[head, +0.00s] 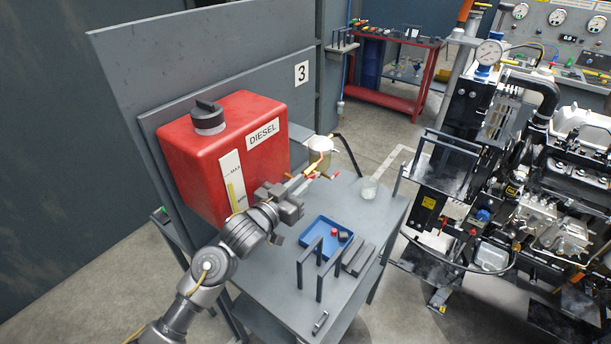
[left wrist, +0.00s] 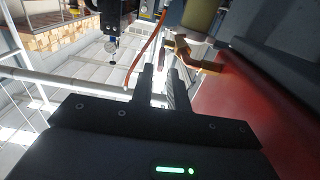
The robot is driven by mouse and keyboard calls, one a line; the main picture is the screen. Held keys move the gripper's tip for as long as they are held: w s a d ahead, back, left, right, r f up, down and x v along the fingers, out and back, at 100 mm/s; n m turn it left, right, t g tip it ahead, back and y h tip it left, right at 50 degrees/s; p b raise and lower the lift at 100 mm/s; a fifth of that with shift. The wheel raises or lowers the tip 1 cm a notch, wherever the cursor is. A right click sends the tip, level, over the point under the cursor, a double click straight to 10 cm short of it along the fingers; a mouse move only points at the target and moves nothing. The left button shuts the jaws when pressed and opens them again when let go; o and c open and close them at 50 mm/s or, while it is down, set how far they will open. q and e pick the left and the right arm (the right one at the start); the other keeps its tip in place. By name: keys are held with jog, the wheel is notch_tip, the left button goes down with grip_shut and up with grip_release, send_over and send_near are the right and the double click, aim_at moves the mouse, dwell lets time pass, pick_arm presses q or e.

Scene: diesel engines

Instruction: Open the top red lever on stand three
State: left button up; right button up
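The red diesel tank (head: 200,165) stands against the grey panel marked 3 (head: 301,73). Beside it, a brass valve fitting (head: 319,163) with small red levers (head: 323,175) sits below a pale filter bowl. The levers are small and partly crowded by my gripper, so I cannot tell their exact position. My left gripper (head: 300,184) is just left of and below the fitting, pointing toward it. In the left wrist view, its two fingers (left wrist: 160,85) stand apart with a bright gap and nothing clearly held. The brass fitting (left wrist: 190,58) is beyond and right of the fingertips. My right gripper is not in view.
A diesel engine (head: 540,210) stands at right. A red trolley (head: 395,102) is behind. A thin orange-red line (left wrist: 145,50) curves near the fingers.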

pick_arm(q)
jog(key=shift+x, duration=0.9)
jog(key=shift+w+d, duration=0.15)
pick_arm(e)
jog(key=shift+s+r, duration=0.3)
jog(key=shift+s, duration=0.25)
